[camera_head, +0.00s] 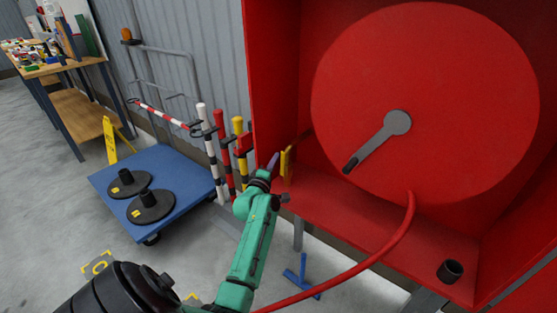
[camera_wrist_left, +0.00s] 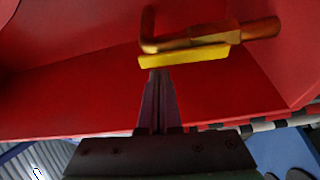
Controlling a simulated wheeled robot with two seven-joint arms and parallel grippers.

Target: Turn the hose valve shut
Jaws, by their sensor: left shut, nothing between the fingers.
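The hose valve shows in the left wrist view as a brass pipe piece (camera_wrist_left: 205,38) with a bent end and a flat yellow lever (camera_wrist_left: 185,57) along its near side. In the head view the yellow lever (camera_head: 286,163) is a small upright strip at the left side of the red cabinet. My left gripper (camera_head: 273,161) is beside it, just to its left. In the left wrist view the gripper's closed fingers (camera_wrist_left: 159,78) point at the lever, their tips at or very near its lower edge; I cannot tell whether they touch. It holds nothing. My right gripper is out of view.
The red cabinet (camera_head: 274,75) holds a large red reel (camera_head: 450,90) with a grey crank (camera_head: 378,140). A red hose (camera_head: 395,240) hangs across the front. Striped posts (camera_head: 207,140) and a blue trolley (camera_head: 185,175) stand to the left. A black cup (camera_head: 450,271) sits at right.

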